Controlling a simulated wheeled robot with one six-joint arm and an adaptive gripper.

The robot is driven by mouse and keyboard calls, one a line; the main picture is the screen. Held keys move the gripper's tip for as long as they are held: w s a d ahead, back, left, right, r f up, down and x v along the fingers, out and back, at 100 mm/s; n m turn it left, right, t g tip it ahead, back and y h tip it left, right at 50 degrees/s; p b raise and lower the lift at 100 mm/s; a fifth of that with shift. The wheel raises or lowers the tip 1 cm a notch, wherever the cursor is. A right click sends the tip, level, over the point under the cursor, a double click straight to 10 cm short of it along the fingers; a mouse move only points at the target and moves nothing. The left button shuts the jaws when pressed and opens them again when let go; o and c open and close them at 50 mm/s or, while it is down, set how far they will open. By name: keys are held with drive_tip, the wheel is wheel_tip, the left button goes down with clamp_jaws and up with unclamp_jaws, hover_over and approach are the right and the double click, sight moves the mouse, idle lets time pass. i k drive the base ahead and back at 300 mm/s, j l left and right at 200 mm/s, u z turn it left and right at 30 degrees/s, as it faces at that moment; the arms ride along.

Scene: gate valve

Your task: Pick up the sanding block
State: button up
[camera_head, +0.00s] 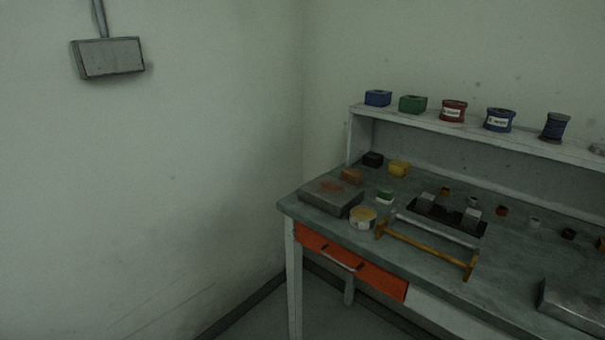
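Several small blocks sit at the back left of the workbench (510,262): a black block (372,159), a yellow block (399,168) and a brown-orange block (351,175). One of these may be the sanding block, but at this size I cannot tell which. The brown-orange block is just behind a flat grey slab (322,201) with a rusty patch on top. My gripper is not in view, and nothing is seen touching the blocks.
A round tin (363,219), an orange-yellow bar frame (425,246) and a dark tray (437,218) crowd the bench's left half. A metal box (572,306) lies front right. A raised shelf (480,131) holds cans behind. An orange drawer (352,265) is below.

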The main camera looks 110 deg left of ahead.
sight(354, 176)
drive_tip(key=k+l+u, duration=0.1)
drive_tip(key=u, duration=1.85)
drive_tip(key=i+l+u, duration=0.1)
drive_tip(key=u, duration=1.3)
drive_tip(key=i+l, duration=0.05)
drive_tip(key=l, duration=0.05)
